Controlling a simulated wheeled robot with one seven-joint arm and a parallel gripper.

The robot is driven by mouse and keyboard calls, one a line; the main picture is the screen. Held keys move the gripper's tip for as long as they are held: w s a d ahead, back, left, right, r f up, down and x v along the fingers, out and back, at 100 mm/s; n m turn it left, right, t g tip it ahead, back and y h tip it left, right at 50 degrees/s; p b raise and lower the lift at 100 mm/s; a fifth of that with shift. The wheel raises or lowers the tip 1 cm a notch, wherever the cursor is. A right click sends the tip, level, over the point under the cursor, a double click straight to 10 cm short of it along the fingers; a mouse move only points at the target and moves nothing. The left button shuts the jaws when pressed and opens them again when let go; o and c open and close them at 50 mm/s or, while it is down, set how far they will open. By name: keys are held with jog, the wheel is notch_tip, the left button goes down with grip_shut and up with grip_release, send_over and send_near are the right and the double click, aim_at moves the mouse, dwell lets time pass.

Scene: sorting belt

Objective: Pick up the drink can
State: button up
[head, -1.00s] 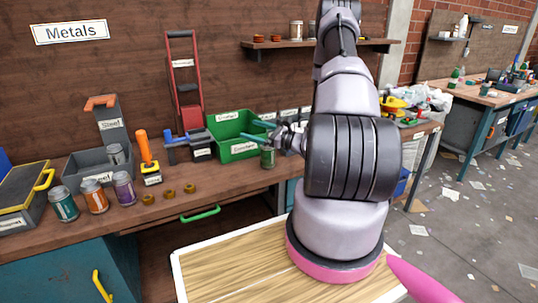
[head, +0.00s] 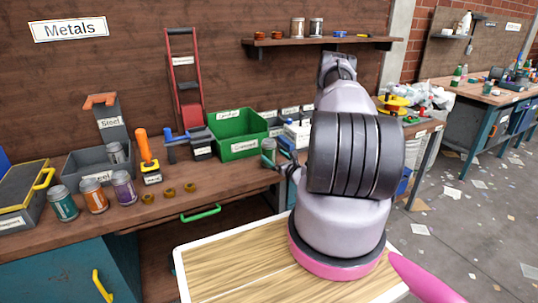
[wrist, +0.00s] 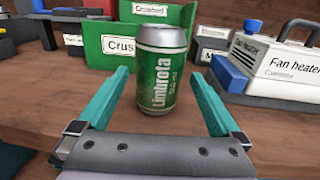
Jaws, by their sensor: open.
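The drink can (wrist: 160,75) is green and silver, labelled "Limbrota", and stands upright on the wooden bench. In the wrist view it is just ahead of and between the teal fingers of my gripper (wrist: 159,74), with clear space on both sides. My gripper is open and empty. In the head view the can (head: 268,149) is small and partly hidden by the fingers, near the bench's front edge.
A green bin (head: 238,134) labelled "Crushed" stands behind the can. A fan heater box (wrist: 272,68) is to the right in the wrist view. Several other cans, including a teal one (head: 62,205), stand far left. A shelf (head: 320,41) hangs above.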

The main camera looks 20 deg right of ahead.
aim_at(268, 152)
jog(key=w, duration=0.4)
jog(key=shift+w+a+f, duration=0.15)
jog(key=shift+w+a, duration=0.2)
jog(key=shift+w, duration=0.05)
jog(key=c, duration=1.2)
jog(key=shift+o, duration=0.2)
